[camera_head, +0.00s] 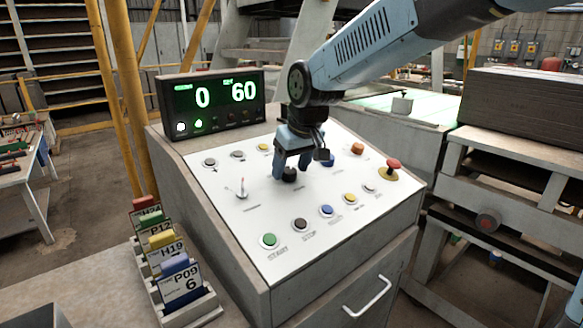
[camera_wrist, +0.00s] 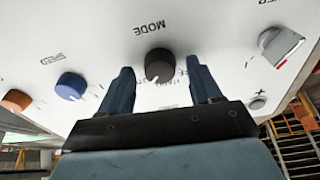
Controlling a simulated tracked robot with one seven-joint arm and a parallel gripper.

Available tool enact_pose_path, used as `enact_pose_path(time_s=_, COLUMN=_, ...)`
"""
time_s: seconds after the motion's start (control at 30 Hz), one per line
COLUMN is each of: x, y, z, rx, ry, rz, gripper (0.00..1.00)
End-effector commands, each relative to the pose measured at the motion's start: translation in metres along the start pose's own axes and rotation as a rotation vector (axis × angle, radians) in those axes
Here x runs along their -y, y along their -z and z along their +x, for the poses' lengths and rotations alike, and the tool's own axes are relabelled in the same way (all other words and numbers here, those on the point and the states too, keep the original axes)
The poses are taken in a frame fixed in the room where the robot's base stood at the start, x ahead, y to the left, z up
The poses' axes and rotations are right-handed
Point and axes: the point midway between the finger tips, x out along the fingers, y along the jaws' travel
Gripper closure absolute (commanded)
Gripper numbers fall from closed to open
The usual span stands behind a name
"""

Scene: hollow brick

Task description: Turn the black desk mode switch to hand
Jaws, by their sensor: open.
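The black mode switch (camera_wrist: 159,65) is a round knob on the white sloping desk panel, with the word MODE printed beside it in the wrist view. Smaller print by the knob is partly hidden and too small to read. In the head view the knob (camera_head: 289,174) shows between my fingers, near the panel's middle. My gripper (camera_wrist: 160,84) is open, with one blue finger on each side of the knob. A gap shows between the knob and each finger in the wrist view. I cannot tell how far the fingertips stand from the panel.
On the panel (camera_head: 225,215) are several coloured buttons, a small lever (camera_head: 242,188) and a red mushroom button (camera_head: 393,164) on yellow. A display (camera_head: 212,104) reading 0 and 60 stands behind. Labelled cards (camera_head: 180,282) stand in a rack at the left. A drawer handle (camera_head: 368,297) is on the front.

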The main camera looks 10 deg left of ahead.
Motion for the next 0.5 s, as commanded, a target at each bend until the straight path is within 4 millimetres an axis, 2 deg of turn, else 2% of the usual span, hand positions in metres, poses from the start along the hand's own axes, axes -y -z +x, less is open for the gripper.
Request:
enact_pose_path(time_s=0.13, x=0.0002, y=0.0002, z=0.0065, rx=-0.001, ry=0.000, rz=0.000, gripper=0.36)
enact_pose_path(time_s=0.4, x=0.0004, y=0.0002, z=0.0071, rx=-0.001, ry=0.000, rz=-0.001, gripper=0.36)
enact_pose_path(time_s=0.5, x=0.0006, y=0.0002, z=0.0070, rx=-0.001, ry=0.000, rz=-0.001, gripper=0.46)
